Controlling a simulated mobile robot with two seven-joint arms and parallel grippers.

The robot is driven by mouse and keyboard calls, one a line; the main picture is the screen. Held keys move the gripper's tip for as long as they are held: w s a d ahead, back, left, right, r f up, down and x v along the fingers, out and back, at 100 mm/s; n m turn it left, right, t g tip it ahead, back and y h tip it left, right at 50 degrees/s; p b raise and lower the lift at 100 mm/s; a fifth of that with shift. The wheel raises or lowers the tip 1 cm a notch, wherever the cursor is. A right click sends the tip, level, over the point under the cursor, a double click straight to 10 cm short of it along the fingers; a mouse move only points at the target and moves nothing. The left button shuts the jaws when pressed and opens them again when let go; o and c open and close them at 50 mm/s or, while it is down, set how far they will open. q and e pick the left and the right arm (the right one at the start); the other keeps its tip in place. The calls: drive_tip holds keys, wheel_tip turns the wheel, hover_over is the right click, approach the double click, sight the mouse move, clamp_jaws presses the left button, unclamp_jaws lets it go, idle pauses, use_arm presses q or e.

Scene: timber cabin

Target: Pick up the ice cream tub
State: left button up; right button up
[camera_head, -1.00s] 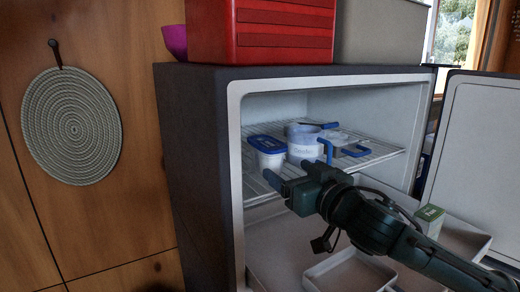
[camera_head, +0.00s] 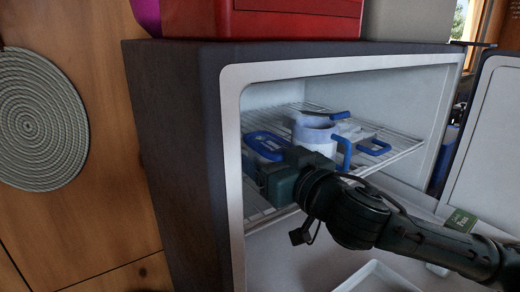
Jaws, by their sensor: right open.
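The ice cream tub (camera_head: 263,142) is a small white tub with a blue lid. It stands on the wire shelf (camera_head: 398,148) at the left, inside the open freezer. My right gripper (camera_head: 278,168) is open and reaches in over the shelf from the right. It is in front of the tub and hides the lower part of it. I cannot tell whether the fingers touch the tub. My left gripper is not in view.
A white container (camera_head: 313,133) stands close to the tub's right, with blue parts beside it. A blue-handled item (camera_head: 374,148) lies further right. The freezer's left wall (camera_head: 236,180) is near the gripper. A white tray (camera_head: 375,278) is below.

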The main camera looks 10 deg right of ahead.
drive_tip(key=shift+w+a+r, duration=0.1)
drive_tip(key=shift+w, duration=0.05)
drive_tip(key=shift+s, duration=0.2)
drive_tip(key=shift+c, duration=0.6)
drive_tip(key=c, duration=1)
drive_tip(key=shift+w+r, duration=0.15)
drive_tip(key=shift+r, duration=0.05)
